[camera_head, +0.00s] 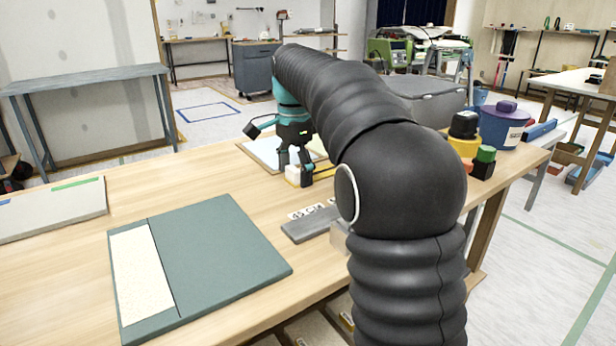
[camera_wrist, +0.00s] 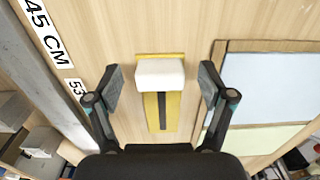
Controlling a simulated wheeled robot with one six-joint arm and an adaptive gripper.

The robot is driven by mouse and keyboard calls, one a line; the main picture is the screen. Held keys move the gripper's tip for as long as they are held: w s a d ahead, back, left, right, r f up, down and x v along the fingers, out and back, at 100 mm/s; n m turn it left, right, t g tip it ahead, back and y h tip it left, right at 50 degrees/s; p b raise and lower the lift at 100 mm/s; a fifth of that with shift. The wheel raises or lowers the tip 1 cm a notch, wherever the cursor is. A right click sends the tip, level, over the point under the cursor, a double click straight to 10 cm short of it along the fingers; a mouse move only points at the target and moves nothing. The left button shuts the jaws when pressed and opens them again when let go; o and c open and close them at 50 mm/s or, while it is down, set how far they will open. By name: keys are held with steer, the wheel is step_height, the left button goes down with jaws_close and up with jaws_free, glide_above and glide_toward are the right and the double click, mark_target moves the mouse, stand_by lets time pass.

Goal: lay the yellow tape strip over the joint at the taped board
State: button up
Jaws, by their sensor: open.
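The yellow tape strip (camera_wrist: 173,112) lies flat on the wooden table, with a dark stripe along its middle and a white block (camera_wrist: 159,74) on one end. In the head view the block (camera_head: 293,174) shows under my gripper (camera_head: 294,170), and part of the strip shows to its right. In the wrist view my gripper (camera_wrist: 162,86) is open, with one finger on each side of the block and a gap at both sides. A pale board (camera_head: 50,212) with green and blue tape pieces lies at the table's left; it seems to be the taped board. Its joint is not clear.
A grey-green board (camera_head: 215,255) with a cream panel lies at the front. A framed pale blue and green panel (camera_wrist: 270,85) is right of the strip. A grey ruler bar (camera_head: 310,224) lies nearer me. Tubs and a purple-lidded pot (camera_head: 503,127) stand at right.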

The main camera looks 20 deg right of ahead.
steer(key=c, duration=1.2)
steer(key=shift+r, duration=0.15)
steer(key=shift+c, duration=0.2)
steer(key=shift+r, duration=0.55)
step_height(320, 180, up, 3)
steer(key=shift+p, duration=0.6)
steer(key=s+d+r, duration=0.6)
steer(key=d, duration=0.3)
steer(key=shift+s+d+r+p, duration=0.15)
steer(key=shift+d+r+p, duration=0.15)
steer(key=shift+d+r, duration=0.1)
